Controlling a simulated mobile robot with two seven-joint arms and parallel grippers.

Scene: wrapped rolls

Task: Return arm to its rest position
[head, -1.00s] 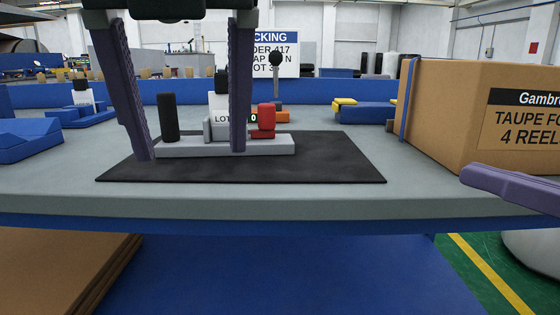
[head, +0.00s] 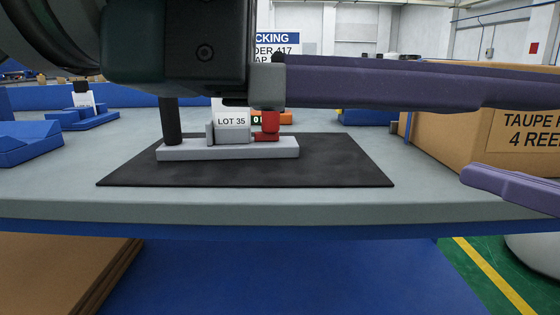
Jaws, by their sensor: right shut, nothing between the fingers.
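My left gripper (head: 420,86) fills the top of the head view. Its dark body is at upper left, and a long purple finger runs level to the right, out of the picture. I see it side-on, so the gap between the fingers cannot be judged. It hides part of the scene behind; I cannot see it touching anything. My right gripper (head: 500,185) shows only as purple fingertips at the right edge, shut and empty, in front of the table edge.
A cardboard box (head: 470,135) stands right, blue holders (head: 28,145) left. The table front (head: 270,207) is clear.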

